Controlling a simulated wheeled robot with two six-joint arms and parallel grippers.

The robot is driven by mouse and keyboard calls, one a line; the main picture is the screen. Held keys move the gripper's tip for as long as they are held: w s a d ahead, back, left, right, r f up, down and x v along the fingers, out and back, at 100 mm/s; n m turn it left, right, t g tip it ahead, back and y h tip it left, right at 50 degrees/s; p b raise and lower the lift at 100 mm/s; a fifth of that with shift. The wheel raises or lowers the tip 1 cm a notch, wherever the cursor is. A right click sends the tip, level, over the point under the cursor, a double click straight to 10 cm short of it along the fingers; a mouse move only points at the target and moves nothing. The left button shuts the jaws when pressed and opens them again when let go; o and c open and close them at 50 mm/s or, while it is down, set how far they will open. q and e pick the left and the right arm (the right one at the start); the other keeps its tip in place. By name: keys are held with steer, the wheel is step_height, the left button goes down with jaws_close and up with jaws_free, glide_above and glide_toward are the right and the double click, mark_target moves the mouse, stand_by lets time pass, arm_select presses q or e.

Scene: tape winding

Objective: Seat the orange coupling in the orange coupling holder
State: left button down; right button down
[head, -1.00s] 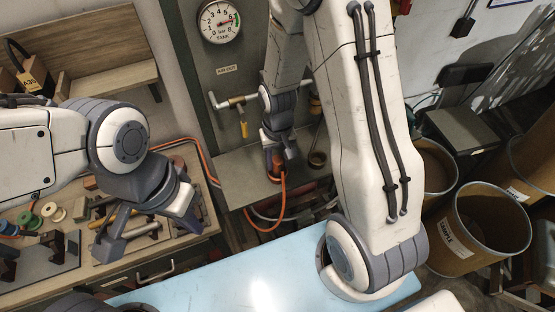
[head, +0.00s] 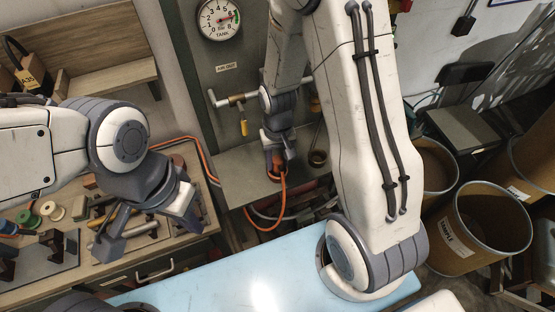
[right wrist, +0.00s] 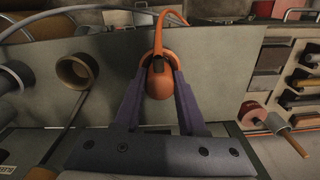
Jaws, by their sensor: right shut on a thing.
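My right gripper (right wrist: 158,78) is shut on the orange coupling (right wrist: 157,84), which sits between its two fingertips in the right wrist view. An orange hose (right wrist: 159,32) runs away from the coupling. A rounded orange rim (right wrist: 146,59) shows just behind the coupling; it may be the orange coupling holder, and how deep the coupling sits in it cannot be told. In the head view the right gripper (head: 277,163) is low over the grey metal panel, with the hose (head: 282,199) hanging below. My left gripper (head: 148,232) is open and empty above the wooden bench.
A brown ring-shaped holder (right wrist: 77,71) and a grey cylinder (right wrist: 14,80) stand left of the gripper in the right wrist view. The bench (head: 196,236) carries spools and tools. A pressure gauge (head: 219,18) and a yellow-handled valve (head: 243,127) are on the panel above.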

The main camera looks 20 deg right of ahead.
mark_target(278, 160)
steer(key=shift+f, duration=0.25)
steer(key=c, duration=0.8)
jaws_free()
steer(key=shift+o, duration=0.2)
steer(key=shift+r, duration=0.2)
step_height(278, 160, up, 11)
steer(key=p, duration=0.9)
steer(key=shift+f, duration=0.15)
